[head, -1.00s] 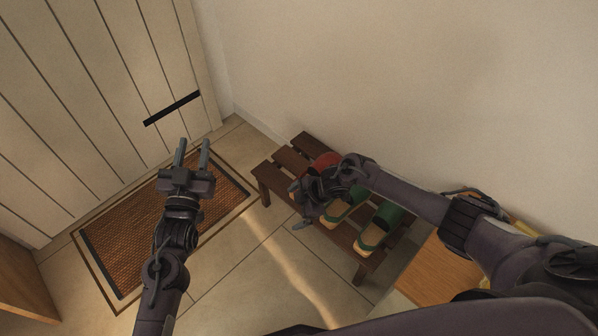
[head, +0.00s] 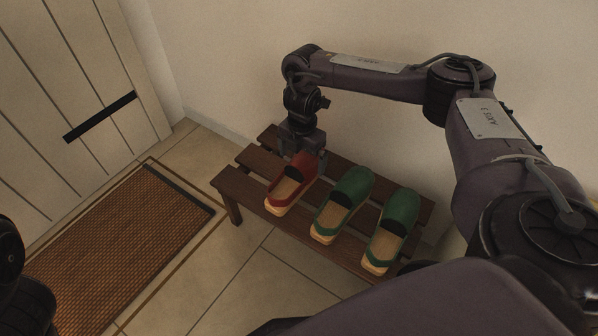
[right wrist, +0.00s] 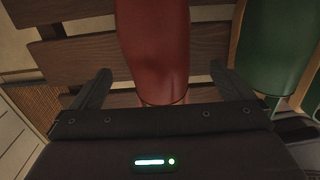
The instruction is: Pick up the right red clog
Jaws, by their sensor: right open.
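One red clog (head: 285,192) with a light wooden sole stands on the dark slatted bench (head: 232,186), at the left of a row. Its closed toe faces the wall. My right gripper (head: 307,154) is over the toe from above, open. In the right wrist view, the red toe (right wrist: 157,50) lies between the two spread fingers of the gripper (right wrist: 160,76), with a gap on each side. A second red clog does not show. My left gripper is out of view; only part of my left arm shows at the lower left.
Two green clogs, a nearer-left one (head: 343,203) and one at the right (head: 393,227), stand on the bench beside the red one. The wall (head: 235,70) is close behind. A brown doormat (head: 120,245) lies on the floor at the left, before the door (head: 60,80).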

